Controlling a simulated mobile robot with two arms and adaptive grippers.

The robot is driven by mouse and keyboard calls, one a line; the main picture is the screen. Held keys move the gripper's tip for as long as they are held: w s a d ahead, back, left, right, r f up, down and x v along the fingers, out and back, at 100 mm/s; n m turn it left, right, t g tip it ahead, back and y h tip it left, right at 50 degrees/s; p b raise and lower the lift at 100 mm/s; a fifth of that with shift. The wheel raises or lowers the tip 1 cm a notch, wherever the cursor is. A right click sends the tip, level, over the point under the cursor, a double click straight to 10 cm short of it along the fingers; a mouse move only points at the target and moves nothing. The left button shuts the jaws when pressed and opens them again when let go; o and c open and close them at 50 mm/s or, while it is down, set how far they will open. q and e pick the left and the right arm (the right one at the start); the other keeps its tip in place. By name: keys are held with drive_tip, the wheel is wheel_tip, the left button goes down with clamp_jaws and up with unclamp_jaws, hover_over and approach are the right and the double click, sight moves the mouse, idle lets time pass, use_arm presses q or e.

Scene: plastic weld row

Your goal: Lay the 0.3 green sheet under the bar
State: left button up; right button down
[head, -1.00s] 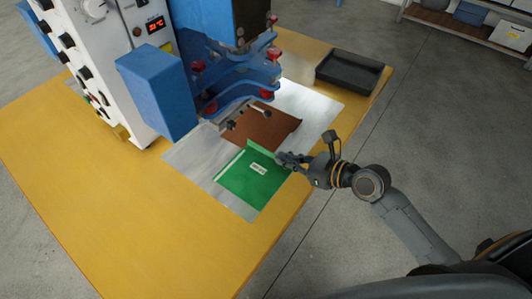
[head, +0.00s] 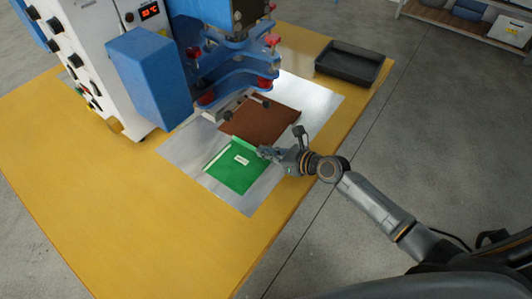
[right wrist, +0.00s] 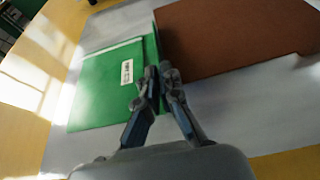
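The green sheet (head: 232,176) with a white label lies on the metal plate in front of the press. It also shows in the right wrist view (right wrist: 98,95). Its edge on the brown sheet's side stands up as a narrow green flap. My right gripper (head: 266,153) is at the sheet's right corner; its fingertips (right wrist: 158,74) are closed together on the raised green edge. The metal bar (head: 222,108) is under the blue press head, above and behind the green sheet. My left gripper is not in view.
A brown sheet (head: 262,122) lies beside the green sheet, partly under the bar. The silver plate (head: 178,152) sits on a yellow table (head: 150,230). A black tray (head: 350,65) stands at the back right. The table front is clear.

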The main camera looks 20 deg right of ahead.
drive_tip(key=shift+f, duration=0.1)
drive_tip(key=c, duration=1.5)
unclamp_jaws()
